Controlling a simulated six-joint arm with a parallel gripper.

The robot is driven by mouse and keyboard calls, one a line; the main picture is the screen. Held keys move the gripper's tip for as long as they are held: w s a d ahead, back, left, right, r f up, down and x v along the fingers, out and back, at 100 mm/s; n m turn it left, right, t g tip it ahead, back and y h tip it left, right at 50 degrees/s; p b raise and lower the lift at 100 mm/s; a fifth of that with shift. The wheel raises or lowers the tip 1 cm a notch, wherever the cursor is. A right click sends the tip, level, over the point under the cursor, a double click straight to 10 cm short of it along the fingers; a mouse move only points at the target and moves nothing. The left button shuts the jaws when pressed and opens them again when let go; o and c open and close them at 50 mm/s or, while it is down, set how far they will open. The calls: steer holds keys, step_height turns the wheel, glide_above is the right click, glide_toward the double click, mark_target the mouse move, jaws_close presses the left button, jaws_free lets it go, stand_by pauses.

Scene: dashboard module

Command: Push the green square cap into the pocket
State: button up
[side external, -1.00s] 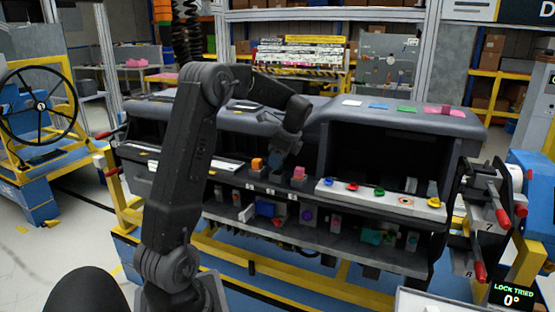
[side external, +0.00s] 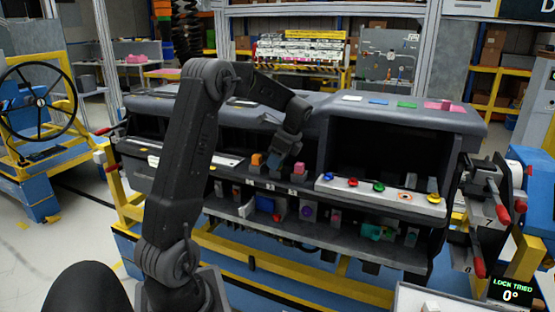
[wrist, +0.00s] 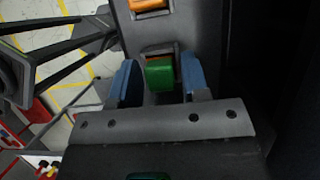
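The green square cap (wrist: 160,75) shows in the wrist view between my two blue fingertips, at a grey-framed pocket (wrist: 149,50) with some orange showing at its far edge. My gripper (wrist: 160,82) is open, with a finger on each side of the cap and a narrow dark gap between each finger and the cap. I cannot tell how deep the cap sits. In the side view my gripper (side external: 275,160) points down at the console ledge, between an orange block and a pink block. The green cap is hidden there.
The orange block (side external: 257,160) and pink block (side external: 299,168) stand close on either side of my gripper. A light panel with coloured knobs (side external: 379,188) lies to the right. Coloured pads (side external: 406,104) lie on the console top (side external: 330,105), whose overhang is close to my arm.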

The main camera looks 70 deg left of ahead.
steer(key=shift+o, duration=1.1)
steer(key=v, duration=1.3)
steer(key=shift+r, duration=0.35)
steer(key=shift+w+d, duration=0.1)
steer(key=shift+w, duration=0.05)
